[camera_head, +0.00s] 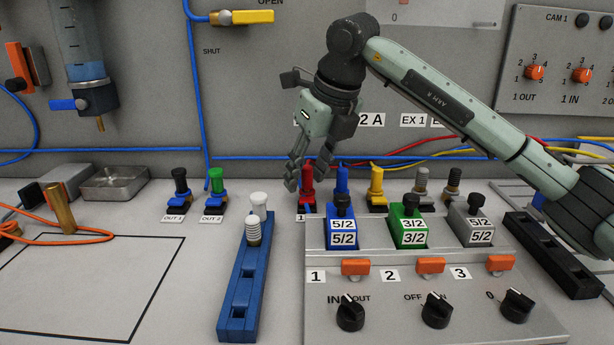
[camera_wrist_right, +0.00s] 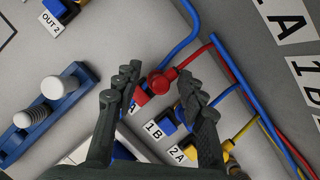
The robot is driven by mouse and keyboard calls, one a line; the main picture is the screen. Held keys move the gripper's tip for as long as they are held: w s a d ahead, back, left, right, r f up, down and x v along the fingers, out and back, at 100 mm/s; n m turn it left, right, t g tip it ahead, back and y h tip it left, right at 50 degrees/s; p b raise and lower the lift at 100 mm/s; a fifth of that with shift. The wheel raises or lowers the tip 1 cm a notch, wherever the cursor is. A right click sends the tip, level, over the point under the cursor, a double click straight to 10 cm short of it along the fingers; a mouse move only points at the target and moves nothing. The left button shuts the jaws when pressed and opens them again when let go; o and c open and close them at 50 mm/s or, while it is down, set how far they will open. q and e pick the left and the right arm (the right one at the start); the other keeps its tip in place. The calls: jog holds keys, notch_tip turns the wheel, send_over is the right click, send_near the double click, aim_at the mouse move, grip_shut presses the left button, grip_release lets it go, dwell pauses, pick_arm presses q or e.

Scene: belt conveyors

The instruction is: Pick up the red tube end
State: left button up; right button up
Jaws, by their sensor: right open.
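The red tube end (camera_head: 307,184) stands upright at the back of the grey panel, left of a blue and a yellow tube end. In the right wrist view the red tube end (camera_wrist_right: 158,82) shows between the two fingers, with a red tube running from it up and right. My right gripper (camera_head: 296,176) is open, pointing down right at the red tube end, beside and partly around it. In the wrist view its fingers (camera_wrist_right: 155,95) are spread on both sides of it; contact cannot be told. My left gripper is not in view.
Close by stand the blue tube end (camera_head: 342,180) and yellow tube end (camera_head: 376,184). A blue rack (camera_head: 240,300) with white-topped parts is front left. Valve blocks, such as the green one (camera_head: 408,230), stand in front. An outlined area (camera_head: 75,285) at left is clear.

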aim_at(307, 167)
grip_shut()
jog(key=shift+r, duration=0.35)
notch_tip(307, 167, up, 4)
jog(key=shift+f+b, duration=0.1)
jog(key=shift+b, duration=0.2)
pick_arm(q)
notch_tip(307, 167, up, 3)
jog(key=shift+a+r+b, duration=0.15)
jog(key=shift+b, duration=0.3)
pick_arm(e)
jog(key=s+a+r, duration=0.6)
jog(key=a, duration=0.4)
jog(key=shift+r, duration=0.3)
